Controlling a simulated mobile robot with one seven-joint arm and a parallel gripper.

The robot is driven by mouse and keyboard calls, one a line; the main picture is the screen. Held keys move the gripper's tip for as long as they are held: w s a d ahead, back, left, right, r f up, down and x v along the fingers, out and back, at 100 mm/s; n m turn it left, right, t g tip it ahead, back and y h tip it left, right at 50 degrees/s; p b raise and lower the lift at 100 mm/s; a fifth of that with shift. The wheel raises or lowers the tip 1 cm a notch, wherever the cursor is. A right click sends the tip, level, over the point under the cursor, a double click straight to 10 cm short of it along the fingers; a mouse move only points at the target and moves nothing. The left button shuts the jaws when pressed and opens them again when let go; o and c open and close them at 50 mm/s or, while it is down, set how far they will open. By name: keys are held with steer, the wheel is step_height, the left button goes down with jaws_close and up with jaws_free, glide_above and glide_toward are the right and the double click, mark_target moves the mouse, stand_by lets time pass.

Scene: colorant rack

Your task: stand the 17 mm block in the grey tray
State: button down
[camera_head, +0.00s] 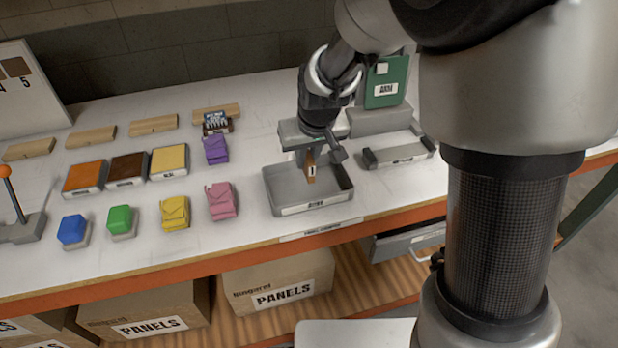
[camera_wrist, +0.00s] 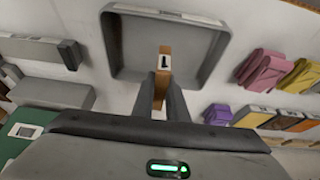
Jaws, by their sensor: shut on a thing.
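The grey tray (camera_head: 340,197) is shallow and stands on the white bench top near its front edge. My gripper (camera_head: 308,165) is above the tray, pointing down, shut on a small brown block with a white label. The block (camera_head: 311,174) is upright between the fingers, over the tray's inside. I cannot tell whether its lower end touches the tray floor. In the wrist view the block (camera_wrist: 164,66) sits between the two fingertips, with the tray (camera_wrist: 205,72) beyond it. The block's size is not readable.
Purple (camera_head: 215,150), pink (camera_head: 221,201) and yellow (camera_head: 175,212) packets lie left of the tray. A grey holder (camera_head: 398,153) stands to its right, with a green box (camera_head: 386,82) behind. Blue (camera_head: 73,230) and green (camera_head: 121,220) pieces stand further left.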

mark_target(307, 174)
steer(key=shift+f+b, duration=0.3)
steer(key=shift+f, duration=2.3)
steer(key=shift+f, duration=0.15)
steer(key=shift+f, duration=0.15)
steer(key=c, duration=1.7)
jaws_free()
steer(key=shift+c, duration=0.2)
